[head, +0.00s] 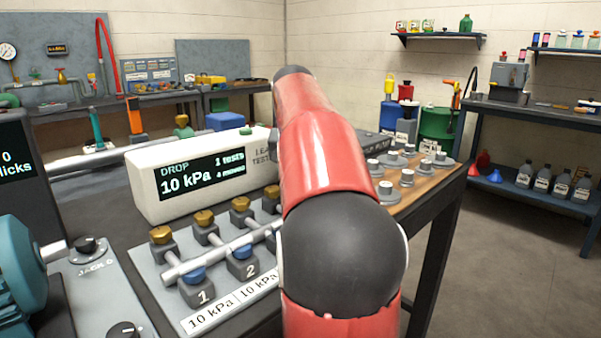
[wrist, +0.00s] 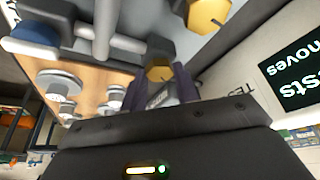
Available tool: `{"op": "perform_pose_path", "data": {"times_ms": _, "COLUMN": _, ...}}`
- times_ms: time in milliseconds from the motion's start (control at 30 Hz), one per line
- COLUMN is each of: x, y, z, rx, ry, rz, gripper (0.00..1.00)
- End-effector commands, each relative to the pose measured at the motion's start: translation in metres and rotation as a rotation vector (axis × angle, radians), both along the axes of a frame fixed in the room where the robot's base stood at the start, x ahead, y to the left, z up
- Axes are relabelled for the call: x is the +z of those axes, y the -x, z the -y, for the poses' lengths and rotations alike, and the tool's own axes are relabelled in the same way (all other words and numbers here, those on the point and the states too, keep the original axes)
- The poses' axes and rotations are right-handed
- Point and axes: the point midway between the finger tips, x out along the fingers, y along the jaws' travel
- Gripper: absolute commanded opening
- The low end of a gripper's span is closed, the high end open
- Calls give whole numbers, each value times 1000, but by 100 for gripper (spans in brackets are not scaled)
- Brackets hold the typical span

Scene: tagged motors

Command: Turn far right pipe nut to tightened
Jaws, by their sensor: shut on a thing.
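A leak-test rig with a pipe shows in the head view, with several brass hex nuts along its back row, such as this brass nut (head: 204,217), and blue nuts (head: 236,250) in front. My red and black arm hides the right end of the rig in that view. In the wrist view my gripper (wrist: 160,85) is shut on a brass nut (wrist: 158,73), which shows between the dark fingers. A neighbouring brass nut (wrist: 207,14) stands apart from the fingers. How far the held nut is turned I cannot tell.
The white tester (head: 200,172) stands behind the nuts and reads DROP 10 kPa, 1 tests, 4 moves. A wooden board (head: 425,187) with several grey pieces lies right of my arm. A teal motor (head: 20,270) is at the left.

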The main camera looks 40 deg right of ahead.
Motion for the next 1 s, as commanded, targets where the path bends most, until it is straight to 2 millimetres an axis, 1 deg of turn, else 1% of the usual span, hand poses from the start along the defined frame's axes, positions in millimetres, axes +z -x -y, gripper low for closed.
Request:
{"op": "perform_pose_path", "data": {"times_ms": 600, "x": 0, "y": -6, "z": -3, "rx": -573, "ry": 2, "rz": 1, "gripper": 7}}
{"op": "perform_pose_path", "data": {"times_ms": 800, "x": 0, "y": -7, "z": -3, "rx": -723, "ry": 1, "rz": 1, "gripper": 7}}
{"op": "perform_pose_path", "data": {"times_ms": 1000, "x": 1, "y": -8, "z": -3, "rx": -827, "ry": 1, "rz": 2, "gripper": 7}}
